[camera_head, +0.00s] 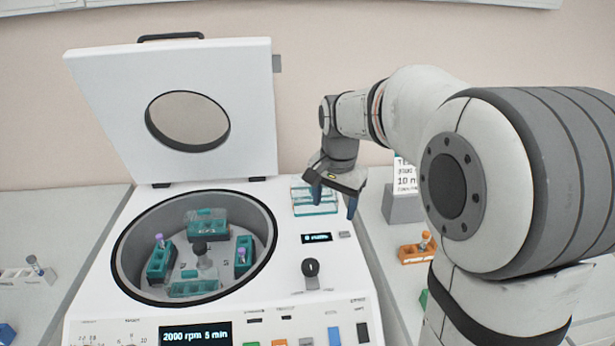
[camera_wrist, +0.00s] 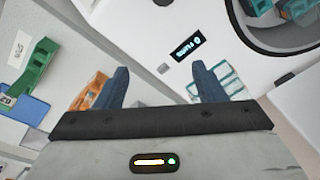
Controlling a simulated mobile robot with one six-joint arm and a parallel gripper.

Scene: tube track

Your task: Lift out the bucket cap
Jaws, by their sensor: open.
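Clear teal-edged boxes that look like bucket caps (camera_head: 301,197) sit on the white deck right of the centrifuge bowl. They also show beside the right finger in the wrist view (camera_wrist: 224,80). My gripper (camera_head: 333,199) is open and empty, just right of them and above the deck; its fingers spread apart in the wrist view (camera_wrist: 160,72). In the open bowl (camera_head: 122,262), several teal buckets sit around the rotor hub. The left bucket (camera_head: 158,266) and right bucket (camera_head: 243,255) hold purple-capped tubes. Whether the back bucket (camera_head: 207,228) has a cap on it, I cannot tell.
The centrifuge lid (camera_head: 245,110) stands open behind the bowl. A black knob (camera_head: 311,267) rises from the deck. An orange rack (camera_head: 412,254) with a tube and a grey sign stand (camera_head: 402,207) are on the right bench. A white rack (camera_head: 15,277) is at far left.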

